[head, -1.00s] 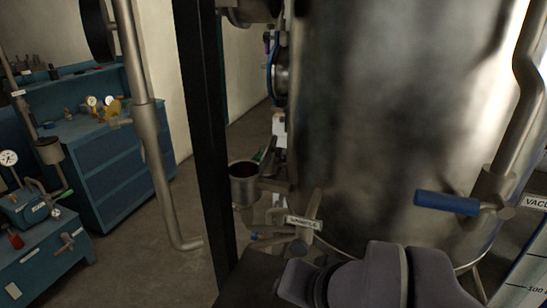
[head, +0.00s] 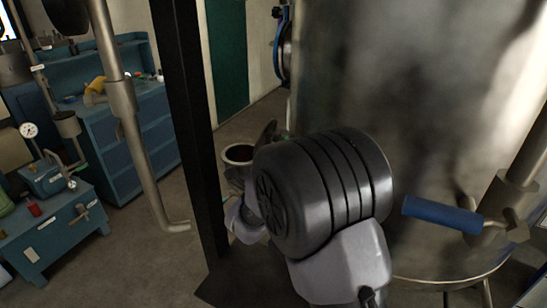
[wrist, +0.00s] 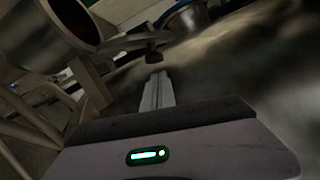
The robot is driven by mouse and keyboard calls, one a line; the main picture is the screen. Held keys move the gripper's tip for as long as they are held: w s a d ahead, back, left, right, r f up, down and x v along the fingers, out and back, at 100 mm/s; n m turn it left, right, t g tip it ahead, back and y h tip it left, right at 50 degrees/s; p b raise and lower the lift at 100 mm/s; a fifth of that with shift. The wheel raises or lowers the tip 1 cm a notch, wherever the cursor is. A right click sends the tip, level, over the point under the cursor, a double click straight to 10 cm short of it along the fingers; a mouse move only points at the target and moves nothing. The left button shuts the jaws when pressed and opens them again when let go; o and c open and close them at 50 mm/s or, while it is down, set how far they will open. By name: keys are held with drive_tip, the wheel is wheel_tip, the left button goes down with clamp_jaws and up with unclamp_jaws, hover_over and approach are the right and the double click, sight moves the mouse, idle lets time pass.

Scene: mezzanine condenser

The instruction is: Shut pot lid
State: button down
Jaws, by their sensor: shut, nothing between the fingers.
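The pot (head: 238,154) is a small open metal cup beside the large tank, left of my arm in the head view. Its round mouth shows, and a dark upright piece at its right, apparently the raised lid (head: 267,133), is partly hidden by my arm. In the wrist view the pot (wrist: 98,37) is at the upper left, its dark reddish inside showing. A dark knob (wrist: 152,57), apparently on the lid, is just beyond my fingertips. My gripper (wrist: 157,76) is shut and empty, right of the pot's mouth; I cannot tell whether it touches the knob.
The big shiny tank (head: 420,100) fills the right side, with a blue-handled valve (head: 443,214) low on it. A dark post (head: 190,120) stands left of the pot. Blue benches (head: 130,130) are further left, with open floor between.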

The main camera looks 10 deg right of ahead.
sight(273, 136)
drive_tip(key=x, duration=0.4)
drive_tip(key=shift+w+a+r+n+b, duration=0.5)
drive_tip(key=shift+a+n+b, duration=0.1)
drive_tip(key=shift+n, duration=0.1)
drive_tip(key=shift+w+a+r+b, duration=0.15)
drive_tip(key=shift+a+b, duration=0.15)
drive_tip(key=shift+b, duration=0.3)
drive_tip(key=shift+w+a+r, duration=0.1)
drive_tip(key=shift+r, duration=0.2)
